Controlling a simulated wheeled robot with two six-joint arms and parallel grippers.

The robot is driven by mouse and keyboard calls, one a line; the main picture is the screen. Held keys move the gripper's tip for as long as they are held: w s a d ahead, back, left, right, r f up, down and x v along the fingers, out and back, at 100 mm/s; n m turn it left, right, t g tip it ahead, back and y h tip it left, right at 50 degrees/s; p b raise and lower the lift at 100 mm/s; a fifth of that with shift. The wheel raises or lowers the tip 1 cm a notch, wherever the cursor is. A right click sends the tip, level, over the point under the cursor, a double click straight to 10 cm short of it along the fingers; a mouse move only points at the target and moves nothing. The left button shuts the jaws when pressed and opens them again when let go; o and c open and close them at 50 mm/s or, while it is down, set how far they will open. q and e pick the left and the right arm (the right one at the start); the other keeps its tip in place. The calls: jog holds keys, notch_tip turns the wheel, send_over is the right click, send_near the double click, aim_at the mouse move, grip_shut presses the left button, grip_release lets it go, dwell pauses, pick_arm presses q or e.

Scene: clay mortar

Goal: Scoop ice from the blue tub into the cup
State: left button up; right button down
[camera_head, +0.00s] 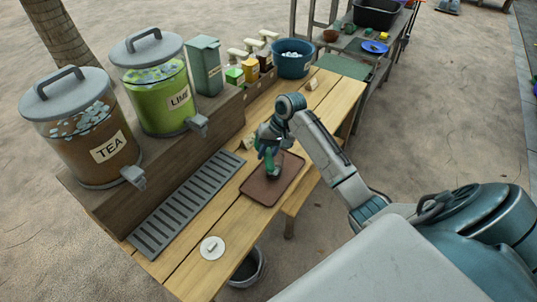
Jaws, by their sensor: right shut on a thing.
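The blue tub (281,66) stands at the far end of the raised wooden shelf, with pale ice (292,54) showing in its top. My right gripper (268,147) reaches in from the right over the brown mat (259,190) on the wooden counter. It is shut on a green thing that looks like the cup (274,171), upright at the mat; the fingers partly hide it, and I cannot tell whether it touches the mat. No scoop can be made out. My left gripper is not in view.
A tea dispenser (84,135), a lime dispenser (163,98), a grey-green box (204,67) and pump bottles (267,58) line the shelf. A side table behind holds a black bin (377,14).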

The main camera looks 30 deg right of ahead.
jog(key=h+p, duration=0.1)
jog(key=r+g+h+p, duration=0.1)
jog(key=p, duration=0.1)
jog(key=shift+a+r, duration=0.15)
jog(key=shift+r, duration=0.1)
jog(key=shift+r+g+h+p, duration=0.3)
jog(key=shift+h+p, duration=0.3)
jog(key=shift+p, duration=0.6)
jog(key=shift+f, duration=0.1)
